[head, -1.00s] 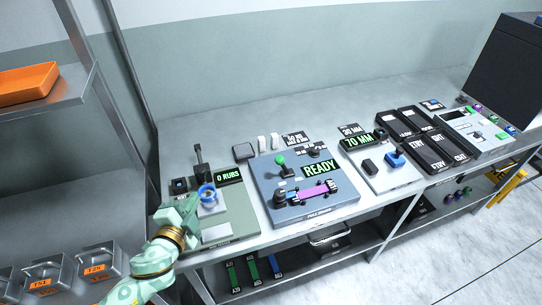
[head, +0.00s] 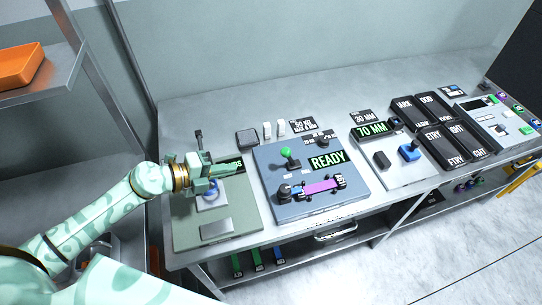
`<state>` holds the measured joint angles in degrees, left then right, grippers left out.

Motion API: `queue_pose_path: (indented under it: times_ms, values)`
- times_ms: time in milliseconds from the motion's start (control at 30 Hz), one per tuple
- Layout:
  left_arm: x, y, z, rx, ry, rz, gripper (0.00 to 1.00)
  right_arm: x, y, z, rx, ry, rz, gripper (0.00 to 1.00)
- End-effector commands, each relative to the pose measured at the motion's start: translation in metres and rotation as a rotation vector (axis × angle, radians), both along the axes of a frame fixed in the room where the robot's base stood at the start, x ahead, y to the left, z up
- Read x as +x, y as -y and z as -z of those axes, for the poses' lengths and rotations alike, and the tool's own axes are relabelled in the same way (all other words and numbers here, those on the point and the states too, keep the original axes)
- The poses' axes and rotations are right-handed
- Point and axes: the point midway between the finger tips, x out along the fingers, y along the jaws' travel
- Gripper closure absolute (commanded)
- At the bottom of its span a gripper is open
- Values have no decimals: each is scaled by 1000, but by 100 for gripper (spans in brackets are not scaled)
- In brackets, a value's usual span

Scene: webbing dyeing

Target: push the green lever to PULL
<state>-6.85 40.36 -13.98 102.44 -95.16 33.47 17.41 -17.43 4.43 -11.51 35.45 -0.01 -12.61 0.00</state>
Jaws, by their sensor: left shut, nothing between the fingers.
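The green lever (head: 287,153) is a green ball knob on a short dark stem, standing near the back left of a blue-grey panel (head: 270,190). A READY display (head: 327,161) glows green to its right. I cannot read a PULL mark beside the lever. A purple strip of webbing (head: 322,187) lies across the panel's front part between dark clamps. My left gripper (head: 232,170) is shut and empty, over the green-grey panel to the left of the lever, and apart from it. It partly hides that panel's display. My right gripper is out of view.
The green-grey panel (head: 240,225) carries a dark upright handle (head: 199,139) and a blue ring (head: 210,192). Small white blocks (head: 281,128) and a dark pad (head: 247,138) lie behind the panels. Bare table lies behind.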

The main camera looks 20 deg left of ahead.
Motion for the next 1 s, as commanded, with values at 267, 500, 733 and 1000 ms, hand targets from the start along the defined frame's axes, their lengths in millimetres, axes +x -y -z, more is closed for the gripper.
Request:
queue_pose_path:
  times_ms: [267, 500, 733, 1000]
  values:
    - [28, 28, 16, -5, 3, -2, 100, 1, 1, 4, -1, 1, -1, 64]
    - [62, 62, 36, -3, 1, -1, 100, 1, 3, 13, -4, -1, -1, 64]
    - [85, 84, 30, -2, 0, -2, 100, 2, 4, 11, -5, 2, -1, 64]
    - [93, 92, 29, 0, 0, -2, 100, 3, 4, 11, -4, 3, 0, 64]
